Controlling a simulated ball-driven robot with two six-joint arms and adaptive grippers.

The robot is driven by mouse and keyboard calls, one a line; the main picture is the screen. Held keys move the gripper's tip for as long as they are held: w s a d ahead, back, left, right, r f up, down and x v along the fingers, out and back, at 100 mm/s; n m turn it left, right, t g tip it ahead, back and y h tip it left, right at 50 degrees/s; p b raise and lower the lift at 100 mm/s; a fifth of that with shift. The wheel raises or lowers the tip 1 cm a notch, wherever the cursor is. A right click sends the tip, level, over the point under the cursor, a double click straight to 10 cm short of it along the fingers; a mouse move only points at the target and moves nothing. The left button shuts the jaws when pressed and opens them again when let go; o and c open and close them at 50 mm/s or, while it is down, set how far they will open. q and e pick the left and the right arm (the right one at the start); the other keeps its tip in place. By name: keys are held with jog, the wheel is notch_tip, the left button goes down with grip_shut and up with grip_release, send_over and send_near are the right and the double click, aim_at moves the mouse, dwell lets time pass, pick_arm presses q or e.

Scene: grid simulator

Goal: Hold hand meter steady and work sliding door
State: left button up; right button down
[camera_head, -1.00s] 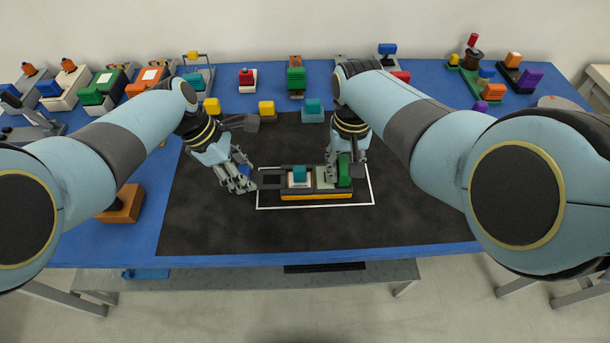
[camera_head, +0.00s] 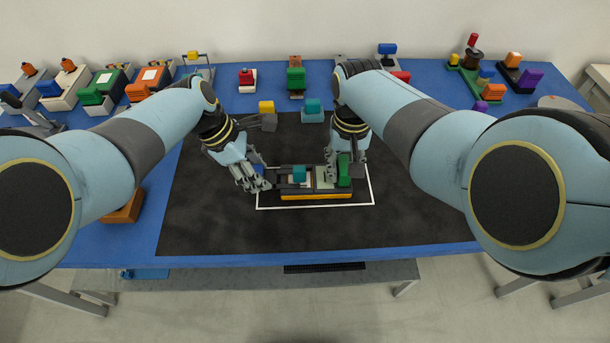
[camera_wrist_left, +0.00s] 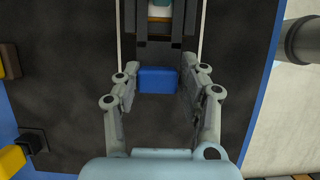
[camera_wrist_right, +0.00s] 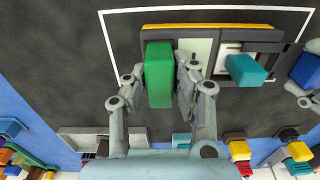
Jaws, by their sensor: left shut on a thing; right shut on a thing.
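The hand meter (camera_head: 317,196) is a dark and yellow body lying inside a white outline on the black mat. A green block (camera_head: 344,171) stands at its right end, and a teal block (camera_head: 299,174) stands near its middle. My right gripper (camera_head: 345,172) is shut on the green block, which also shows between its fingers in the right wrist view (camera_wrist_right: 159,75). A dark sliding piece (camera_wrist_left: 158,45) runs from the meter's left end and carries a blue block (camera_wrist_left: 157,79). My left gripper (camera_head: 258,182) is shut on that blue block, and its fingers partly hide it in the head view.
Several other devices line the blue table's back edge. An orange block (camera_head: 122,206) is at left. The front of the mat is clear.

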pick_arm(q)
jog(key=shift+d, duration=1.3)
jog(key=o, duration=1.2)
jog(key=shift+a, duration=0.1)
jog(key=shift+c, duration=0.2)
jog(key=d+v, duration=0.1)
jog(key=v, duration=1.3)
jog(key=shift+a+r, duration=0.2)
jog(key=shift+r, duration=0.35)
